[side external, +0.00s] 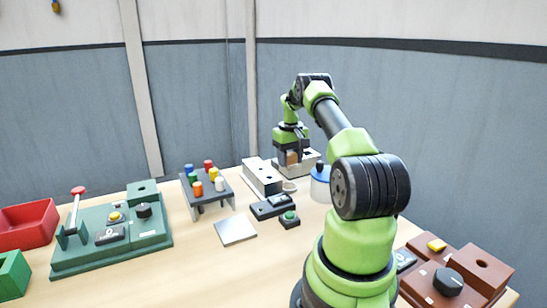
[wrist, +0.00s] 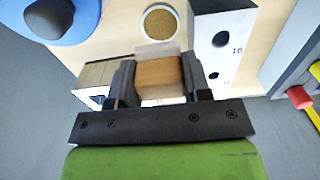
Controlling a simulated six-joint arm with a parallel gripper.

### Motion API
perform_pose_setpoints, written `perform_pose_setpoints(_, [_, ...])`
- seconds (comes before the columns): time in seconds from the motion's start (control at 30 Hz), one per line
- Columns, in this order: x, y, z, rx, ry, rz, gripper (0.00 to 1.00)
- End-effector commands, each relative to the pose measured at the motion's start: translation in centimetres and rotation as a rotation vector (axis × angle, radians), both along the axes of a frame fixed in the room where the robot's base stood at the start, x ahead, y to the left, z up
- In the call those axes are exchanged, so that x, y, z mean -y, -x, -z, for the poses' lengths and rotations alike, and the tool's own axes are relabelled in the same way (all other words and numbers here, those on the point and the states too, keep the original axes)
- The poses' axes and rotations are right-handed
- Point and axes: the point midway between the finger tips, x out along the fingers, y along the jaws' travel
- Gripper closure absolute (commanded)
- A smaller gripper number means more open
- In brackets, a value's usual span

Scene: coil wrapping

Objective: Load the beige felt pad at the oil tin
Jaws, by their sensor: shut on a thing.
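My gripper (wrist: 158,80) is shut on a tan-brown block (wrist: 160,72). A paler beige strip (wrist: 158,49) shows along the block's far edge; I take this held piece to be the felt pad. In the side view my gripper (side external: 291,152) points down, with the brown block (side external: 292,158) between its fingers. A small round dish with a pale rim and grainy tan inside (wrist: 160,22), probably the oil tin, lies on the table just beyond the held piece. It also shows in the side view (side external: 289,187). The held piece appears apart from it.
A white block with numbered holes (wrist: 222,38) stands right of the dish. A pale grey block (side external: 312,163) is close by my gripper. A blue-topped round container (side external: 320,180) stands near. Dark button boxes (side external: 270,207) and a peg rack (side external: 207,183) are further off.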

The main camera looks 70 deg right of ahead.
Motion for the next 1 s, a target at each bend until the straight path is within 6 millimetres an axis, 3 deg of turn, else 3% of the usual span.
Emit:
perform_pose_setpoints(0.5, [0.0, 0.0, 4.9, 0.003, -0.001, 0.0, 0.81])
perform_pose_setpoints(1.0, [0.0, 0.0, 5.7, 0.004, 0.001, 0.0, 0.81])
